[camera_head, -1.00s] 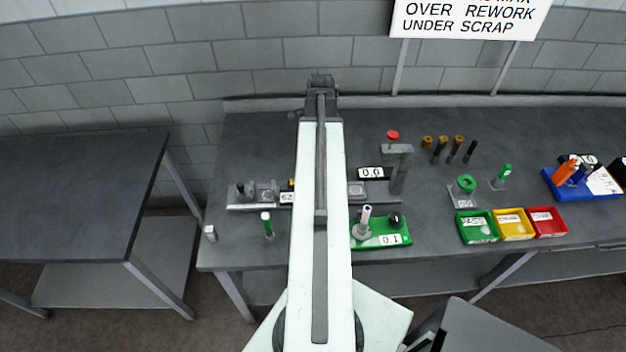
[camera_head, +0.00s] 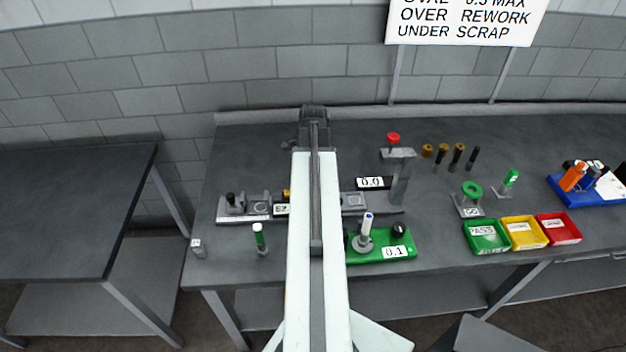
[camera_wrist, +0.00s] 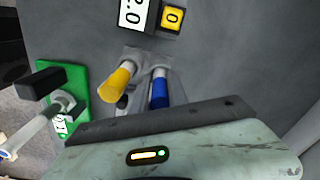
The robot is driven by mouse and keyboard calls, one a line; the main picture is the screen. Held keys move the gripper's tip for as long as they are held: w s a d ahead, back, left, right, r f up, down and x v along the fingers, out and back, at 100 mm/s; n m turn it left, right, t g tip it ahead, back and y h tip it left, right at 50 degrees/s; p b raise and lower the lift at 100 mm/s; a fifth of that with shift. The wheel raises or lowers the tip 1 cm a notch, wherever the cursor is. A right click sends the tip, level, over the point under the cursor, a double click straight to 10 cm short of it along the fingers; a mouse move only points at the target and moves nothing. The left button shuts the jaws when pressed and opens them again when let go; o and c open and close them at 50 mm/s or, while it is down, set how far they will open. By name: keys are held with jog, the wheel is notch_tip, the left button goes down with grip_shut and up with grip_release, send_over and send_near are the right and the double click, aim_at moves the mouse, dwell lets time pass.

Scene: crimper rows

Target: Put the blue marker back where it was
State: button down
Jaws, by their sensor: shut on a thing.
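In the wrist view my gripper (camera_wrist: 157,72) is shut on the blue marker (camera_wrist: 159,93). The marker's blue body shows between grey finger parts, and its lower part is hidden behind the dark bar of my gripper. A yellow-capped marker (camera_wrist: 121,80) leans close beside it on the left. In the head view my arm hides my gripper and the blue marker. I cannot tell whether the blue marker touches anything below.
Green, yellow and red bins (camera_head: 521,233) stand at the right.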

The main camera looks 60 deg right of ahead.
jog(key=shift+f, duration=0.25)
jog(key=c, duration=1.3)
grip_release()
jog(key=shift+r, duration=0.15)
notch_tip(320, 180, up, 13)
jog(key=p, duration=1.2)
jog(key=shift+f, duration=0.3)
